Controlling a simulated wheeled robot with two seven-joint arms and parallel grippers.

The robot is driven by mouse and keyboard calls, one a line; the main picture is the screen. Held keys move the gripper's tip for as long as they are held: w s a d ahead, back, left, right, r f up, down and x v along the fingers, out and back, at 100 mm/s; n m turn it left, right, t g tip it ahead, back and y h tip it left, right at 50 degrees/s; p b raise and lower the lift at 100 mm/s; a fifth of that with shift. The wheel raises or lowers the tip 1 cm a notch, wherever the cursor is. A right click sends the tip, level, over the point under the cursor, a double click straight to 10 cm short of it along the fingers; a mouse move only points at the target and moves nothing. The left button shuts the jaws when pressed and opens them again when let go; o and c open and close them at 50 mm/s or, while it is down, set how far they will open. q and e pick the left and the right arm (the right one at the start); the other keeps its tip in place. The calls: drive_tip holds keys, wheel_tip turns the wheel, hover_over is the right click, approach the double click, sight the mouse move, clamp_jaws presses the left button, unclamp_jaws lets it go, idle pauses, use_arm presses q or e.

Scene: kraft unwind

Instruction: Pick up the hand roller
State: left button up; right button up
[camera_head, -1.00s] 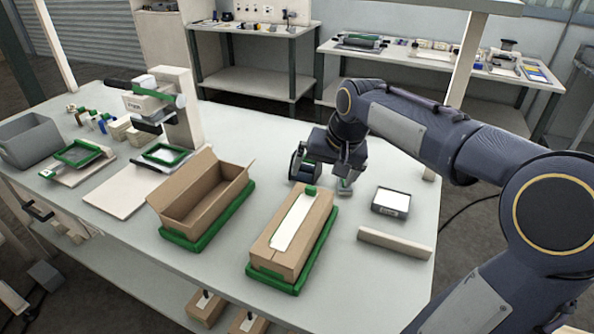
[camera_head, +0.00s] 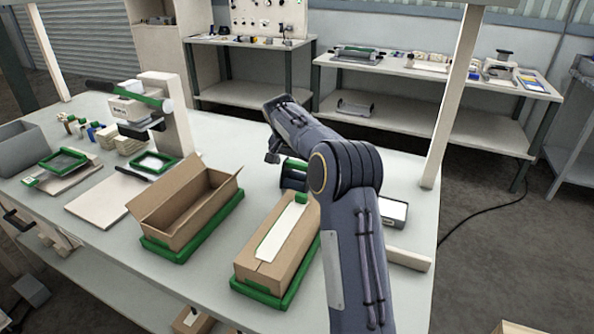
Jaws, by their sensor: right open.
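My right gripper (camera_head: 272,157) is over the table, left of my raised forearm. Only a small dark part of it shows below the forearm's end, and it is open. A dark item with green parts (camera_head: 293,174) stands on the table just right of it, partly covered by my arm. I cannot make out the hand roller for certain; my arm hides the part of the table where a small item stood under the gripper earlier. My left gripper is not in view.
An open cardboard box (camera_head: 187,213) and a closed, white-taped box (camera_head: 276,246) sit in green trays in front. A white-topped dark box (camera_head: 393,212) and a pale bar (camera_head: 408,259) lie right of my arm. A press (camera_head: 165,110) stands at the left.

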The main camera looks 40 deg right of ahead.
sight(299, 169)
drive_tip(key=x, duration=0.4)
drive_tip(key=shift+s+d, duration=0.1)
drive_tip(key=shift+d, duration=0.1)
drive_tip(key=shift+r, duration=0.1)
drive_tip(key=shift+c, duration=0.3)
drive_tip(key=c, duration=1.1)
drive_tip(key=shift+o, duration=0.2)
wheel_tip(299, 169, up, 10)
drive_tip(key=shift+r+p, duration=0.1)
drive_tip(key=shift+p, duration=0.65)
